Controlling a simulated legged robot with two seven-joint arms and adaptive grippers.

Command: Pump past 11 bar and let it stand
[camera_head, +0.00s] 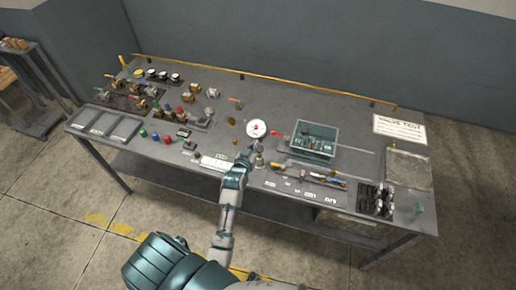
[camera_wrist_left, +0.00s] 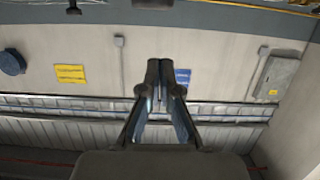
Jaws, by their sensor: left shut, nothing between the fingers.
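A round white dial gauge (camera_head: 256,128) stands near the middle of the bench; its reading is too small to tell. A red-ended lever (camera_head: 275,134) sticks out just right of it, left of an open teal box (camera_head: 325,130) with small parts inside. My left gripper (camera_head: 248,151) is shut and empty, close in front of the gauge; whether it touches anything there I cannot tell. A small metal fitting (camera_head: 259,161) stands just right of its fingers. In the left wrist view the closed fingers (camera_wrist_left: 167,75) point toward a wall. My right gripper is not in view.
The grey bench (camera_head: 225,84) carries valves and fittings at the left, grey trays (camera_head: 103,123) at the left end, tools at the front right, and a VALVE TEST sheet (camera_head: 399,127). A yellow rail (camera_head: 270,78) runs along the back edge. The bench behind the gauge is mostly clear.

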